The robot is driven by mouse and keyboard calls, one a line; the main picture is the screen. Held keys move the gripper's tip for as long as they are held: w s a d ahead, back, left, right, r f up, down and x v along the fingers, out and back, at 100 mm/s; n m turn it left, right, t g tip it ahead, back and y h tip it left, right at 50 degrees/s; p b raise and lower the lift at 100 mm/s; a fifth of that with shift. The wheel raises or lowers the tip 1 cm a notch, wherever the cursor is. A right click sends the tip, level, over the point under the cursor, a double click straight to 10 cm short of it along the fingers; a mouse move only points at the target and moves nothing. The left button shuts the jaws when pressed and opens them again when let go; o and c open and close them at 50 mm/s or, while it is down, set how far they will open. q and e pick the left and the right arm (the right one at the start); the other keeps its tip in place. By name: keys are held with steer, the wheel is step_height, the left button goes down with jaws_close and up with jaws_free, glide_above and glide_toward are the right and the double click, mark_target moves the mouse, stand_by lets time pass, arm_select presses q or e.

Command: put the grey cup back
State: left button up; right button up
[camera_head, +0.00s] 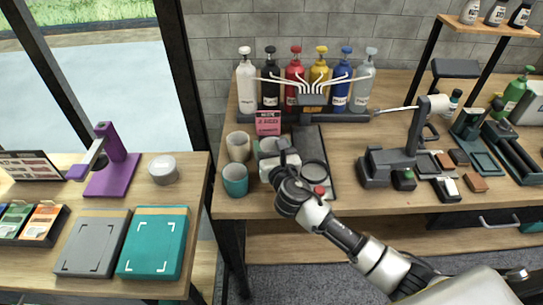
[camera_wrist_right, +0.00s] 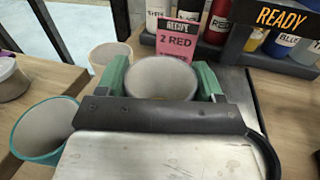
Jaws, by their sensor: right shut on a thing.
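The grey cup (camera_head: 268,146) is near the left end of the workbench, mostly hidden by my right gripper (camera_head: 276,160) in the head view. In the right wrist view the grey cup (camera_wrist_right: 160,77) sits upright between the green fingers of my right gripper (camera_wrist_right: 164,82), which is shut on it. My left gripper is not in view.
A pink recipe card (camera_head: 268,123) reading "2 RED" and a row of pump bottles (camera_head: 295,80) stand behind the cup. A dark tray (camera_head: 313,142) lies to its right. A purple stand (camera_head: 115,165) is on the separate left table. The bench's left edge is close to the cups.

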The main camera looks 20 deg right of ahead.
steer(key=shift+f, duration=1.55)
steer(key=shift+b, duration=0.3)
steer(key=shift+f, duration=0.15)
steer(key=o, duration=1)
steer(key=shift+c, duration=0.2)
steer(key=shift+r, duration=0.25)
steer(key=shift+s+f, duration=0.1)
steer(key=shift+s, duration=0.25)
steer(key=s, duration=1.1)
steer(key=shift+s+a, duration=0.1)
steer(key=shift+s, duration=0.1)
